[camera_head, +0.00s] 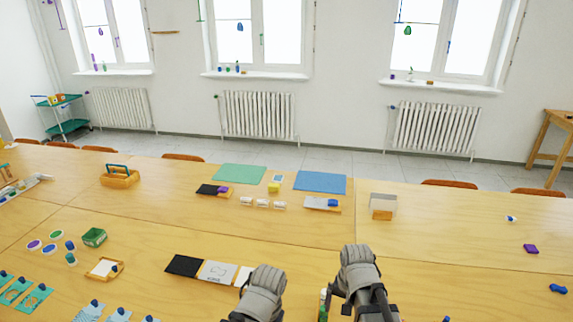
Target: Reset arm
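My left gripper (264,282) shows at the bottom middle, over the near part of the wooden table (330,225). It is grey and seen from behind. My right gripper (357,257) is to its right and reaches slightly farther forward, also seen from behind. The fingertips of both are hidden or too small to make out, so I cannot tell whether they are open or shut. No held object can be seen in either.
A black and white strip of cards (218,271) lies just left of my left gripper. Farther back are a green mat (239,174), a blue mat (320,182), an orange basket (119,177) and a box (382,206). The table right of my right gripper is mostly clear.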

